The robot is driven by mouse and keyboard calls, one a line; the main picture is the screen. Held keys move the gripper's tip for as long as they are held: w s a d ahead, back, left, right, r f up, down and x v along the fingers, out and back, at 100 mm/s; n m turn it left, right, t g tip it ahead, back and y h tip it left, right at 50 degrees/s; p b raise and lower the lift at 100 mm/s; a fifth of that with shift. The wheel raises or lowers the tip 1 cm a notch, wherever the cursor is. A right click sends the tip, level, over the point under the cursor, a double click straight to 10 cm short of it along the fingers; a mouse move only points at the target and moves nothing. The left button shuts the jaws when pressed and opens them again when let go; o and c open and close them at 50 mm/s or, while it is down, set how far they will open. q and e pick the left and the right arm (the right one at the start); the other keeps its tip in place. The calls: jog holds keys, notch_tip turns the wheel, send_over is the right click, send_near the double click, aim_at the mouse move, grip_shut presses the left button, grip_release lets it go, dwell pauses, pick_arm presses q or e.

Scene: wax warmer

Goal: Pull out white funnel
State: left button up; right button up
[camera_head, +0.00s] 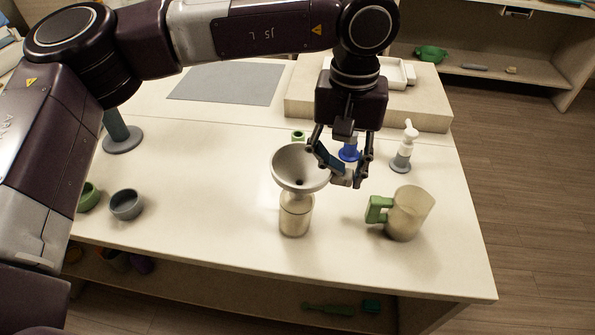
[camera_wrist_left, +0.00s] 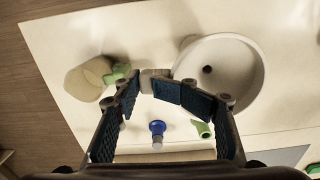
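The white funnel (camera_head: 300,163) sits with its wide bowl up on a cream bottle (camera_head: 296,214) that stands upright on the table. My left gripper (camera_head: 348,176) is just right of the bowl, pointing down. A small pale tab (camera_head: 340,181) shows at its fingertips, apparently belonging to the funnel. In the left wrist view the funnel bowl (camera_wrist_left: 240,80) lies to the right of my left gripper (camera_wrist_left: 146,84), and the tab (camera_wrist_left: 155,74) shows just beyond the fingertips. The tips are close together; whether they clamp the tab is unclear. My right gripper is not in view.
A beige pitcher with a green handle (camera_head: 408,213) stands close on the right. A white pump bottle (camera_head: 403,150) and a blue-based item (camera_head: 349,153) stand behind. A small grey bowl (camera_head: 126,204) is at left. The table front is clear.

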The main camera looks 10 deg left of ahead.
pick_arm(q)
jog(key=shift+d, duration=0.5)
dwell(0.3)
jog(key=shift+s, duration=0.1)
grip_shut()
jog(key=c, duration=1)
grip_release()
jog(key=shift+f, duration=0.1)
